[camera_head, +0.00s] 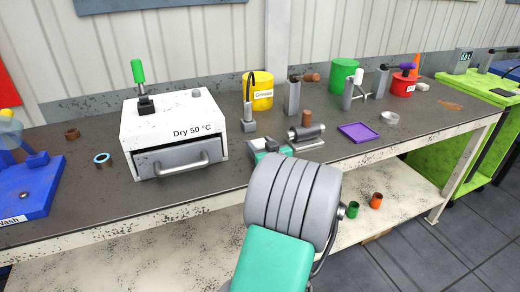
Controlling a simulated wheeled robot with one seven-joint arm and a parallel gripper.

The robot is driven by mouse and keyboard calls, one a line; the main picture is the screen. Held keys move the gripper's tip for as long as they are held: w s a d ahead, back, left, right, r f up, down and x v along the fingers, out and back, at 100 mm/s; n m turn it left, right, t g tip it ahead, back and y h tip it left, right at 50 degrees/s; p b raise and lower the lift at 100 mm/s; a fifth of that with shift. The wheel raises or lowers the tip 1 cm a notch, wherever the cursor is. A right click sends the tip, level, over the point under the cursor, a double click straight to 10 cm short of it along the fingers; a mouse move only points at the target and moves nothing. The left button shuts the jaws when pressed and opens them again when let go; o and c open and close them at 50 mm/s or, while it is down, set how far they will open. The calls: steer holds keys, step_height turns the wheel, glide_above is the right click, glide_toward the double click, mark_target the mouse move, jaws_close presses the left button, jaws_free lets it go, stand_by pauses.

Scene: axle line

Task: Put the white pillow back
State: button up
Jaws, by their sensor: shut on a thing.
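My arm reaches up from the bottom middle, and its ribbed grey wrist covers the front edge of the bench (238,182). I cannot see my gripper's fingertips or anything between them; the wrist hides that area. A small teal and grey part (267,147) shows just beyond the wrist; I cannot tell whether it is a fixture or part of my gripper. No thing here is clearly a white pillow. A small white cylinder (359,76) sits atop a grey stand at the back right.
The white dryer box (172,118) stands left, the blue wash station (30,190) farther left. A grey roller (305,136), purple tray (360,132), yellow grease bucket (262,90), green bucket (344,73) and red bucket (404,87) crowd the right. A green cart (440,150) stands beyond.

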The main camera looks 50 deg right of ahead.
steer(key=shift+f, duration=0.9)
steer(key=shift+f, duration=0.2)
steer(key=o, duration=1.3)
steer(key=shift+r, duration=0.15)
steer(key=shift+s+r, duration=0.15)
steer(key=b+v, duration=0.1)
steer(key=v, duration=1.1)
